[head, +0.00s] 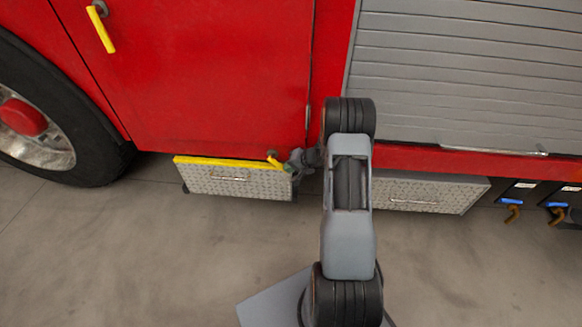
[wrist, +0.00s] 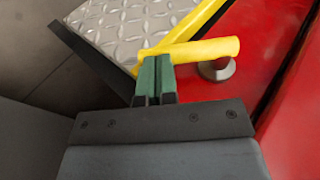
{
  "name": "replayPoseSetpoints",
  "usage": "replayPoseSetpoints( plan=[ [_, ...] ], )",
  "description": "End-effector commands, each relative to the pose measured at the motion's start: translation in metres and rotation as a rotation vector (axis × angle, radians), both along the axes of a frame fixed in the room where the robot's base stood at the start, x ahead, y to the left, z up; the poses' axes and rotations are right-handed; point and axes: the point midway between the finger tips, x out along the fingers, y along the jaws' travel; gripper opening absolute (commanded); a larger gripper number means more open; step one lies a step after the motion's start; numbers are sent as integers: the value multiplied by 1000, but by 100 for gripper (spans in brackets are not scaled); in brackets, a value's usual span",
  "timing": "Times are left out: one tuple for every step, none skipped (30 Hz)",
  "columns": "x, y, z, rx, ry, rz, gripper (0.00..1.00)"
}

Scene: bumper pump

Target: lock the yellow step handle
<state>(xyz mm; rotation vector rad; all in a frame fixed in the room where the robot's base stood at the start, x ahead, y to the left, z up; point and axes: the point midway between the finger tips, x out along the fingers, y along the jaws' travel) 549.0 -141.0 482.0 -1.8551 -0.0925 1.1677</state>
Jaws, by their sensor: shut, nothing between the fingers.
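The yellow step handle (head: 274,160) is a short bar at the right end of the diamond-plate step (head: 215,184), just under the red door. In the wrist view the handle (wrist: 205,48) lies nearly level across the picture, beside a round grey pivot (wrist: 217,70) on the red panel. My gripper (head: 293,164) is low at the truck's side, right by the handle. In the wrist view its green fingertips (wrist: 154,72) are together with nothing between them. They reach the handle's left end; I cannot tell whether they touch it.
The step's yellow edge (wrist: 198,20) runs close beside the handle. A red door (head: 215,75) with another yellow handle (head: 102,30) is above. A front wheel (head: 50,120) stands left, and a second plate box (head: 425,192) right. The concrete floor (head: 120,260) in front is clear.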

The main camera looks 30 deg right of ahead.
Motion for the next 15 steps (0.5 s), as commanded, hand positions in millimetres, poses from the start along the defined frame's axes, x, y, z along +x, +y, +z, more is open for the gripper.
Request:
replayPoseSetpoints(
  plan=[
    [0,0,0,0,0,0,0],
    [0,0,0,0,0,0,0],
    [0,0,0,0,0,0,0],
    [0,0,0,0,0,0,0],
    [0,0,0,0,0,0,0],
    [0,0,0,0,0,0,0],
    [0,0,-1,0,0,0,0],
    [0,0,-2,-1,0,1,0],
    [0,0,-4,-1,0,1,0],
    [0,1,-6,-1,-1,1,0],
    [1,1,-8,-1,-1,1,0],
    [1,2,-10,-1,-1,1,0],
    [2,2,-11,-1,-2,1,0],
    [2,2,-12,-1,-2,1,0],
    [2,3,-13,-1,-2,1,0]
  ],
)
